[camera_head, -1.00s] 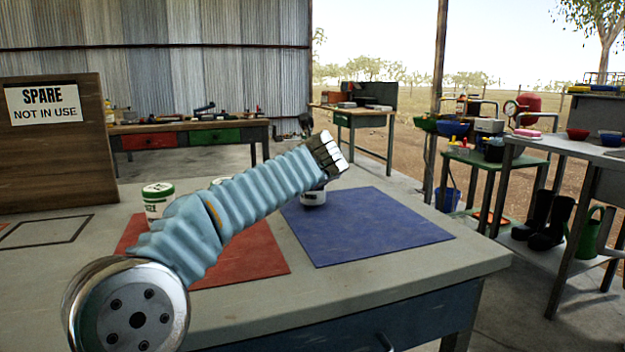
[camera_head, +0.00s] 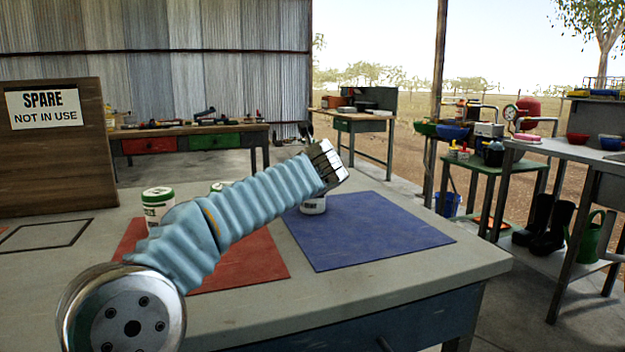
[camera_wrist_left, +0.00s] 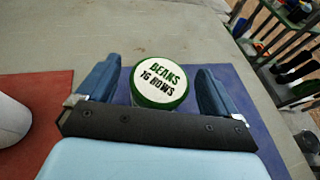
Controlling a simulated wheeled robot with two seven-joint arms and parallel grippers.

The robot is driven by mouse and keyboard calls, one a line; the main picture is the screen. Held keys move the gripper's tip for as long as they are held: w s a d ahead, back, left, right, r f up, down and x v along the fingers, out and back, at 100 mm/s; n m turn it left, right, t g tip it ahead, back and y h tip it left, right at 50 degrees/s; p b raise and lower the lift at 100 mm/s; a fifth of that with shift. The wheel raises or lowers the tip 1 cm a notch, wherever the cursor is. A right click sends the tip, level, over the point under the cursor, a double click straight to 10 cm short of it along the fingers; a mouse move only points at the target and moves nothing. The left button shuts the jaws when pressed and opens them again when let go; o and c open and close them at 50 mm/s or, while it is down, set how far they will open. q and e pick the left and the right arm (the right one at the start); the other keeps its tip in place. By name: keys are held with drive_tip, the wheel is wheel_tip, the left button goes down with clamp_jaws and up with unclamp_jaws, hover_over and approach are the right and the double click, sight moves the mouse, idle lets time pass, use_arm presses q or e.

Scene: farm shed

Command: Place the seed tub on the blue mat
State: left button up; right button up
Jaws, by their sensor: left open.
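A white seed tub with a green-rimmed lid reading "BEANS 16 ROWS" (camera_wrist_left: 159,82) stands between my left gripper's spread fingers (camera_wrist_left: 155,92) in the left wrist view. In the head view the white tub (camera_head: 313,205) shows below my left gripper (camera_head: 328,165), at the left part of the blue mat (camera_head: 385,235). Its top is hidden by the gripper there. The blue mat also shows around the tub in the wrist view (camera_wrist_left: 235,95). The left gripper is open, a finger on each side of the tub. The right gripper is not in view.
A red mat (camera_head: 250,265) lies partly under my arm. The right part of the blue mat is clear.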

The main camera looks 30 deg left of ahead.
use_arm(q)
drive_tip(key=v, duration=1.2)
drive_tip(key=shift+a, duration=0.1)
